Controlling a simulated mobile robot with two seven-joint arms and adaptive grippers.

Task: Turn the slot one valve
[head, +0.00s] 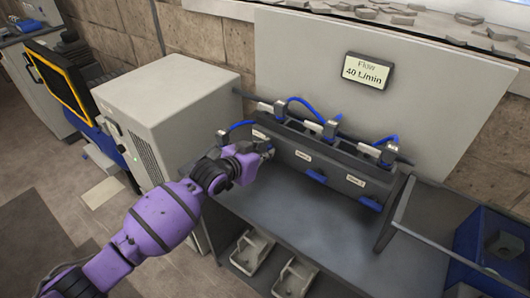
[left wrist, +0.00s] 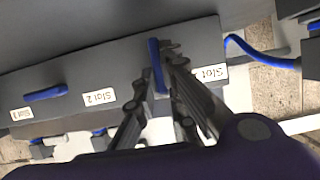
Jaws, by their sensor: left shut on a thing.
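A dark manifold rail (head: 335,165) stands on the bench, with slot labels and blue valve handles on its front. My left gripper (head: 268,150) is at its left end, by the slot one label (left wrist: 208,73). In the left wrist view my left gripper (left wrist: 165,75) is shut on the blue slot one handle (left wrist: 154,52). That handle stands upright in this view, while the slot two handle (left wrist: 45,93) lies nearly level. In the head view the fingers and slot one handle are too small to make out. My right gripper is not in view.
A panel display (head: 366,71) behind the rail reads Flow 40 L/min. Blue hoses (head: 300,103) loop above the rail. A white cabinet (head: 165,100) stands close on the left. The grey bench top (head: 300,220) before the rail is clear. A blue bin (head: 490,245) is at right.

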